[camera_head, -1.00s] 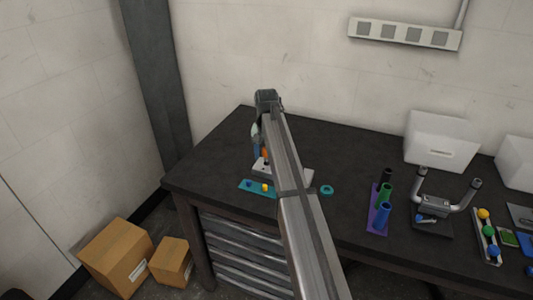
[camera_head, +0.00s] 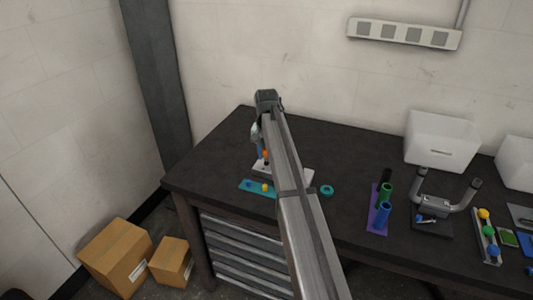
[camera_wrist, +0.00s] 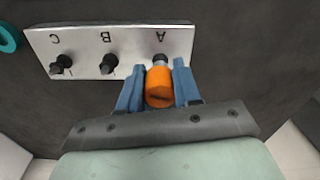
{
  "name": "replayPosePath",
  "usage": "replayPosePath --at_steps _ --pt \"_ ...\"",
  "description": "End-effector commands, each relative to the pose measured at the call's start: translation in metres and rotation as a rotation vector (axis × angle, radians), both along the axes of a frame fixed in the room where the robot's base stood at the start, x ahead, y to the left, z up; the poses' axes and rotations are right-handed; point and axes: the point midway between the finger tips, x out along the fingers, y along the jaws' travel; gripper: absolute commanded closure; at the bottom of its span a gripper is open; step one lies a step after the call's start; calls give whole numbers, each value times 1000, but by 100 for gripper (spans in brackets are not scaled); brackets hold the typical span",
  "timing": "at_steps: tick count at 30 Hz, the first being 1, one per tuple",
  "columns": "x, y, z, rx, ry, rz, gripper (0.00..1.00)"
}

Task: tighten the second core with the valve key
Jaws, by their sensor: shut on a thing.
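My gripper (camera_wrist: 158,85) is shut on the orange valve key (camera_wrist: 159,88), one blue finger on each side of it. The key's far end is over the metal stem at position A of the pale valve plate (camera_wrist: 85,38); how fully it is seated cannot be told. Dark-topped cores (camera_wrist: 109,64) and (camera_wrist: 62,64) stand at B and C, and the key is apart from both. In the head view my arm covers much of the plate (camera_head: 298,172), and the orange key (camera_head: 265,155) shows just left of the arm.
Farther right are a purple tube rack (camera_head: 376,228), a handlebar stand (camera_head: 432,225) and a white bin (camera_head: 440,140). The back-left tabletop is clear.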

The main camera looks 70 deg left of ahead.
Motion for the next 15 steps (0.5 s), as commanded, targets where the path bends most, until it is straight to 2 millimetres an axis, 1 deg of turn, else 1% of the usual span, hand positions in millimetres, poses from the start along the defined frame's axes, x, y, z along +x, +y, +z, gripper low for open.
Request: replayPosePath --at_steps 15 --pt "0 0 0 0 -1 -522 100"
